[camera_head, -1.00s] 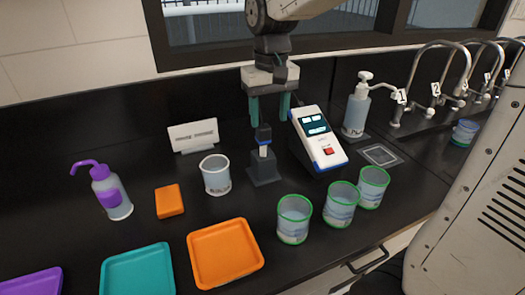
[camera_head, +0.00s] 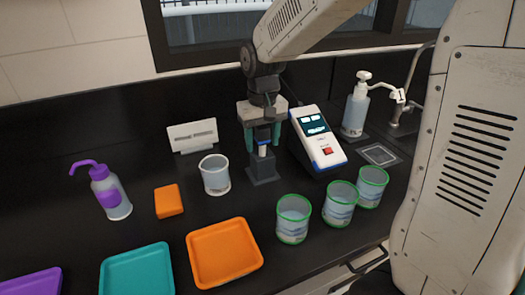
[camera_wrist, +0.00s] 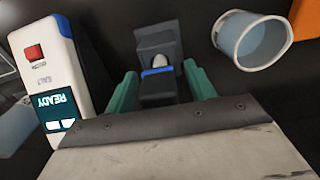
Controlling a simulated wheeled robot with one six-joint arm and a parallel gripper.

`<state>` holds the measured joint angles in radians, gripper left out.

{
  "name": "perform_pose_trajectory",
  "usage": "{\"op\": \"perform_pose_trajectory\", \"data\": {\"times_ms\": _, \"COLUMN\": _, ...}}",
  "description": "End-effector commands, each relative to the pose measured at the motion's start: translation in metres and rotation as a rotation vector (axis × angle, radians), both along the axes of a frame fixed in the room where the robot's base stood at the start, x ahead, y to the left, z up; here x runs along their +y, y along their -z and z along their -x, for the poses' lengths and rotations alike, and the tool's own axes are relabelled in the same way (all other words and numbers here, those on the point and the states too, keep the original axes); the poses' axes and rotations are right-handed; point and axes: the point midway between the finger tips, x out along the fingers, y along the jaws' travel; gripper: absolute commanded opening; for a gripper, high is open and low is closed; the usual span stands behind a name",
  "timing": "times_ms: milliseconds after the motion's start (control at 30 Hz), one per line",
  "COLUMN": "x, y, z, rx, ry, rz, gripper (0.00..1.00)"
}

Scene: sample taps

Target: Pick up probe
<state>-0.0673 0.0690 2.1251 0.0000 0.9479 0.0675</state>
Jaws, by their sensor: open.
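The probe (camera_head: 263,147) stands upright in a dark holder (camera_head: 264,171) on the black counter, beside the meter. Only its upper part shows between my fingers, with a blue band (camera_wrist: 158,72) and a pale piece seen in the wrist view. My gripper (camera_head: 262,138) is open, pointing down, with one teal finger on each side of the probe. In the wrist view the fingers (camera_wrist: 163,90) flank the probe and its dark holder, with a gap on each side. The white-and-blue meter (camera_head: 318,140) stands just right of the holder; its screen reads READY in the wrist view.
A clear beaker (camera_head: 215,175) stands left of the holder. Green-rimmed cups (camera_head: 293,219) stand in front. A soap bottle (camera_head: 355,108) is behind right.

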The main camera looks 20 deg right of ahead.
Motion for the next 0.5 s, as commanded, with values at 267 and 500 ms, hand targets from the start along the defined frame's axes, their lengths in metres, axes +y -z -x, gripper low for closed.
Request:
{"op": "perform_pose_trajectory", "data": {"times_ms": 267, "x": 0.0000, "y": -0.0005, "z": -0.0001, "rx": 0.000, "ry": 0.000, "rz": 0.000, "gripper": 0.13}}
{"op": "perform_pose_trajectory", "data": {"times_ms": 500, "x": 0.0001, "y": -0.0007, "z": -0.0002, "rx": -0.001, "ry": 0.000, "rz": 0.000, "gripper": 0.09}}
